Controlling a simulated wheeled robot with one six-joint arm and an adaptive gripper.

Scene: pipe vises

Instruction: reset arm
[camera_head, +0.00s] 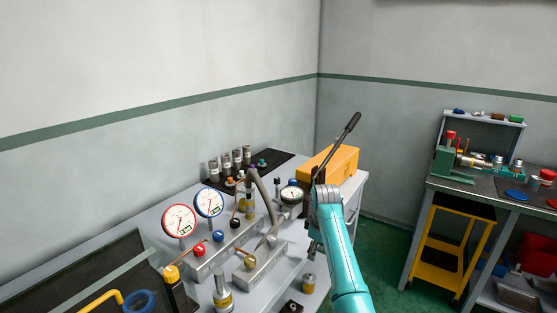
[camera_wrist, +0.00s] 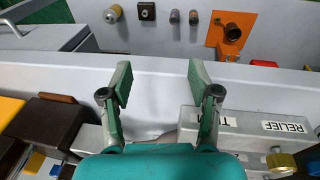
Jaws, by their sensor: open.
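My gripper (camera_wrist: 158,82) is open and empty in the wrist view, its two green fingers spread wide apart. Between and beyond the fingers is the pale grey edge of the bench (camera_wrist: 150,72). In the head view my teal arm reaches up over the right part of the bench, and its wrist end is beside the yellow pump box (camera_head: 341,165) with the black lever. The fingertips are hard to make out in the head view.
The bench holds two round gauges, red (camera_head: 180,221) and blue (camera_head: 209,204), valve blocks with coloured knobs, and a label block (camera_wrist: 245,124) right of my fingers. A second workbench with a yellow cart (camera_head: 447,240) stands right. Green floor lies between.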

